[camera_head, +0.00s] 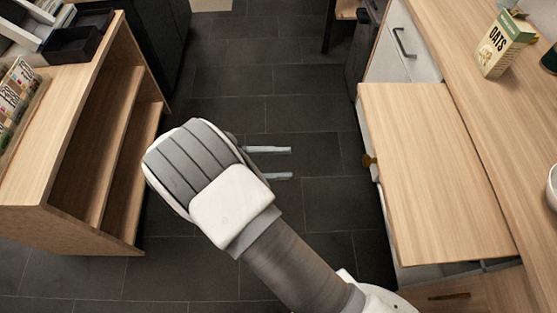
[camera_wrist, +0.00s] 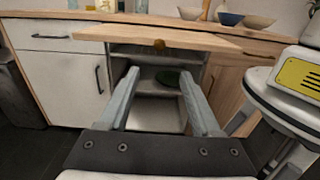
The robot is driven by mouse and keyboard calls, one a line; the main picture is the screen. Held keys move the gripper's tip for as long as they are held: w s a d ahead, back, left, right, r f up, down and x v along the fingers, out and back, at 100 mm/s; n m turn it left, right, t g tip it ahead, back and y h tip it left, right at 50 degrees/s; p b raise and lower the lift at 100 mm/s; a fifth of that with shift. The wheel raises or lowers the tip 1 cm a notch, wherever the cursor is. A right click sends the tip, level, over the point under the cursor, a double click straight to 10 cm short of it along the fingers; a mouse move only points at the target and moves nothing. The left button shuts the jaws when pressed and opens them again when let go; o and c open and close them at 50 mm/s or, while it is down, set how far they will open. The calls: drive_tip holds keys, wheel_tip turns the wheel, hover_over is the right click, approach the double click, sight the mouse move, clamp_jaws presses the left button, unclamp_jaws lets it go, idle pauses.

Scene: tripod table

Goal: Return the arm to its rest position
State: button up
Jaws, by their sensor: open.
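My gripper (camera_head: 283,163) is open and empty in the head view, with its two fingers pointing right above the dark tile floor. In the wrist view my gripper (camera_wrist: 160,92) shows both fingers spread apart, with nothing between them. Beyond the fingers stands an open cabinet with shelves (camera_wrist: 150,88). The gripper is apart from the furniture on both sides in the head view.
A wooden board (camera_head: 430,165) with a knob (camera_head: 369,160) juts out from the counter on the right. An oats box (camera_head: 501,43) stands on the counter. A wooden shelf unit (camera_head: 75,165) stands at left. Dark floor (camera_head: 245,85) lies clear between them. Bowls (camera_wrist: 230,18) sit on the counter.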

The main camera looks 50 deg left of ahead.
idle(0.5)
drive_tip(key=w+d+r+m+g+y+p, duration=0.1)
drive_tip(key=w+d+r+m+g+p, duration=0.2)
drive_tip(key=w+d+r+m+g, duration=0.45)
drive_tip(key=w+d+r+m+g+y+p, duration=0.15)
drive_tip(key=w+d+r+m+g, duration=0.35)
drive_tip(key=w+d+r, duration=0.55)
drive_tip(key=s+d+r+m+t+y+p, duration=0.2)
drive_tip(key=s+d+r+m+y+p, duration=0.1)
drive_tip(key=d+r+m, duration=0.5)
drive_tip(key=s+d+r+m+t+y+p, duration=0.2)
drive_tip(key=s+d+r+m+y+p, duration=0.2)
drive_tip(key=d+r+m, duration=0.4)
drive_tip(key=shift+s+d+r+y, duration=0.75)
drive_tip(key=shift+d+r, duration=0.6)
drive_tip(key=shift+d, duration=2.2)
